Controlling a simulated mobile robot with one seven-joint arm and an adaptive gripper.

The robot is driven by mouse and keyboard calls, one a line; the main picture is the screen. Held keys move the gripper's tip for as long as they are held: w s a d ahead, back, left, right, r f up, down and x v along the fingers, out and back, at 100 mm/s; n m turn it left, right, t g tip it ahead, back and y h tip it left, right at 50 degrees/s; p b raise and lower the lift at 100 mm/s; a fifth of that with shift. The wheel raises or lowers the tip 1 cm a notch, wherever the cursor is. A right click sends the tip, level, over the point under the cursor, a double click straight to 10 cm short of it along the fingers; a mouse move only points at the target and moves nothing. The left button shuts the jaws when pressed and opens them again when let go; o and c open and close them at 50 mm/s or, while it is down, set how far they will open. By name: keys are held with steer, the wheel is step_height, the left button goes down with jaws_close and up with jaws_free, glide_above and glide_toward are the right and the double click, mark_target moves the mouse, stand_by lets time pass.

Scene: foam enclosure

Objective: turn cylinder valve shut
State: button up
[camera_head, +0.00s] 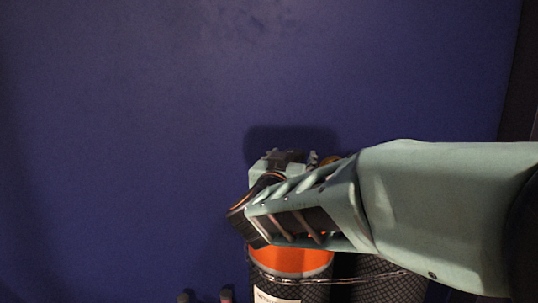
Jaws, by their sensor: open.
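A gas cylinder (289,262) with an orange shoulder and dark mesh sleeve stands upright at the bottom centre, with a pale label low on its front. A second dark mesh-covered cylinder (377,287) stands to its right, partly behind my arm. My pale green arm reaches in from the right, above both cylinders. My gripper (285,159) is open, beyond the wrist and close to the blue wall; its fingers are small and partly hidden. A bit of brass-coloured metal (331,160) shows beside it. The cylinder valve is not clearly visible, and contact cannot be told.
A plain blue wall (130,130) fills the background, with free room left of and above my gripper. A thin shiny strap or chain (340,281) runs across the cylinders. A dark vertical edge is at far right.

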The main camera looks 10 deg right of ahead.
steer(key=shift+w+d, duration=0.25)
steer(key=shift+w, duration=0.45)
steer(key=shift+c, duration=0.2)
steer(key=c, duration=1.1)
